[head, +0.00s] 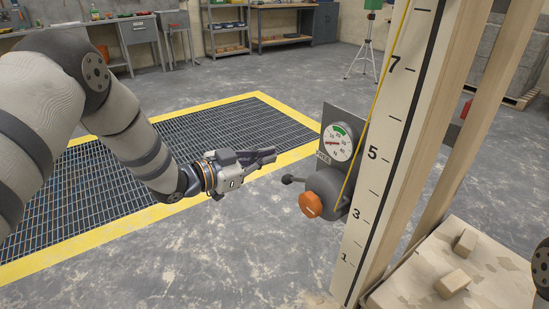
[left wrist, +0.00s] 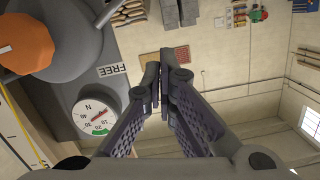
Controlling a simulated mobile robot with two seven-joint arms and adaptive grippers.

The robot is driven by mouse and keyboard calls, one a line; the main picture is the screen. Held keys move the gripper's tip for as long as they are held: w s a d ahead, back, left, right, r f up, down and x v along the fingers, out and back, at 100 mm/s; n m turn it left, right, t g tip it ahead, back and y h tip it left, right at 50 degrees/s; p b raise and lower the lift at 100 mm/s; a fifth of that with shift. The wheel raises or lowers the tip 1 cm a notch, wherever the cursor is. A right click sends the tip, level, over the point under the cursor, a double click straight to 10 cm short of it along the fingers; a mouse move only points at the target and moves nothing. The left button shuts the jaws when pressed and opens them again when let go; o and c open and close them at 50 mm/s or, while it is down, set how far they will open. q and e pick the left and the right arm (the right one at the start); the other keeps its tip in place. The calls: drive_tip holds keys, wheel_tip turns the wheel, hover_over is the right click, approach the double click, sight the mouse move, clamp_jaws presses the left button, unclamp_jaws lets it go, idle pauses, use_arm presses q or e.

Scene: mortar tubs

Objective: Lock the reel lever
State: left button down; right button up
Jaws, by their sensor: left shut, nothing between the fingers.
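The grey reel (head: 325,187) with an orange knob (head: 310,205) is mounted beside the numbered post. Its dark lever (head: 289,179) with a round end sticks out to the left in the head view. A round dial (head: 338,142) sits above the reel. In the left wrist view the orange knob (left wrist: 25,42), the dial (left wrist: 97,115) and a label reading FREE (left wrist: 112,69) show at left. My left gripper (head: 270,156) is shut and empty, up and left of the lever, apart from it. Its closed fingers (left wrist: 160,85) also show in the wrist view.
The tall numbered post (head: 376,175) stands just right of the reel, with a yellow line running up it. A pale block-topped surface (head: 495,270) is at lower right. A yellow-edged floor grate (head: 225,128) lies behind my left arm. The floor left of the reel is clear.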

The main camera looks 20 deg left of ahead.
use_arm(q)
drive_tip(key=v, duration=0.5)
drive_tip(key=shift+s+a+p, duration=0.1)
drive_tip(key=shift+s+p, duration=0.2)
drive_tip(key=shift+s, duration=0.15)
use_arm(e)
drive_tip(key=shift+w+d+r, duration=0.25)
drive_tip(key=shift+w+r, duration=0.1)
drive_tip(key=shift+w, duration=0.05)
use_arm(q)
drive_tip(key=s+d+f+n+g+y, duration=0.2)
drive_tip(key=s+f+n+g+y, duration=0.45)
drive_tip(key=s+f, duration=1.4)
drive_tip(key=s+a+f+n+g+y+p, duration=0.1)
drive_tip(key=s+g, duration=0.8)
drive_tip(key=s, duration=1.8)
wheel_tip(320, 180, down, 2)
drive_tip(key=shift+s+a+f+n+y, duration=0.1)
drive_tip(key=shift+s+a+n+y, duration=0.3)
drive_tip(key=shift+n+y, duration=0.75)
use_arm(e)
drive_tip(key=shift+w+r+t, duration=0.4)
drive_tip(key=shift+w+r, duration=0.25)
use_arm(q)
drive_tip(key=shift+w+a, duration=0.1)
drive_tip(key=shift+w, duration=0.1)
